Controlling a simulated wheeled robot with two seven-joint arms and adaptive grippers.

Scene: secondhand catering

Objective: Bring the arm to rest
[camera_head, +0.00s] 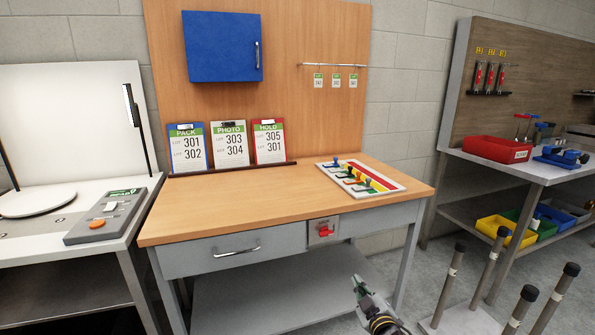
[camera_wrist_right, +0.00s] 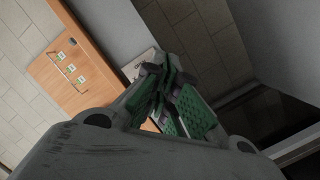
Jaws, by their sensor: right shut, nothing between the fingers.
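My right gripper (camera_head: 362,286) shows at the bottom of the head view, in front of the wooden workbench (camera_head: 200,224) and below its top. Its green-padded fingers (camera_wrist_right: 168,90) are shut together in the right wrist view, with nothing held between them. The gripper is apart from the bench in the head view. My left gripper and left arm are not in view.
The bench has a drawer handle (camera_head: 237,250), a red switch (camera_head: 325,231) and a board with coloured levers (camera_head: 362,178). Several dark-capped posts (camera_head: 450,280) stand close right of my gripper. A shelf unit (camera_head: 540,172) with bins is further right.

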